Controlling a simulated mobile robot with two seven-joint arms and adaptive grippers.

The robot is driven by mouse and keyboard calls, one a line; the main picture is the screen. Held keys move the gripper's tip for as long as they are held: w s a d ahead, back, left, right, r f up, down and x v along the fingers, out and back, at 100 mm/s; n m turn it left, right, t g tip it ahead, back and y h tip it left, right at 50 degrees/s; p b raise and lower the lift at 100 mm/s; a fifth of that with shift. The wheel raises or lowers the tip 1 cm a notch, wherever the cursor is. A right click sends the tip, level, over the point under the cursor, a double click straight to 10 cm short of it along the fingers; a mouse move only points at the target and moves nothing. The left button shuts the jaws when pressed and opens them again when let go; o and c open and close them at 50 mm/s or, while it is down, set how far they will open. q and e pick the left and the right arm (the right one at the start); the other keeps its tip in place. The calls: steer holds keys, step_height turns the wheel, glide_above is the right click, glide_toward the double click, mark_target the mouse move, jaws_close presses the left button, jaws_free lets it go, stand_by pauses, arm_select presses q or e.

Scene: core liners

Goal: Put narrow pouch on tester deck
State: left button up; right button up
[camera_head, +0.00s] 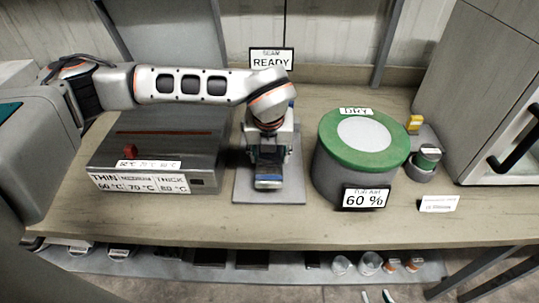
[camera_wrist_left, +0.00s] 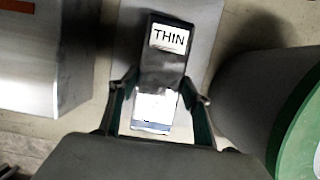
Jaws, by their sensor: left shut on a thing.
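The narrow pouch (camera_wrist_left: 163,63) is dark and shiny with a THIN label, and has a white part with a blue edge nearer my wrist. My left gripper (camera_wrist_left: 160,98) is shut on its sides. In the head view my left gripper (camera_head: 268,160) points down over a flat grey plate (camera_head: 243,190), seemingly the tester deck, with the pouch end (camera_head: 268,184) just below it. The plate also shows in the wrist view (camera_wrist_left: 205,20). I cannot tell whether the pouch touches the plate. My right gripper is not in view.
A grey sealer box (camera_head: 205,165) with THIN, MEDIUM and THICK temperatures stands left of the plate. A green-lidded drum (camera_head: 330,150) marked DRY and 60 % stands close on the right. A SEAM READY sign (camera_head: 271,60) is behind. The bench's front strip (camera_head: 250,222) is clear.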

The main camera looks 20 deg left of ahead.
mark_target(270, 156)
arm_select(q)
steer(key=shift+w+a+f, duration=0.1)
steer(key=shift+w+a, duration=0.05)
steer(key=shift+w, duration=0.45)
steer(key=shift+w+a, duration=0.15)
steer(key=shift+w, duration=0.45)
step_height(270, 156, down, 3)
steer(key=shift+r+p, duration=0.15)
steer(key=shift+p, duration=0.2)
steer(key=shift+f, duration=0.35)
steer(key=shift+f, duration=0.15)
steer(key=o, duration=1.3)
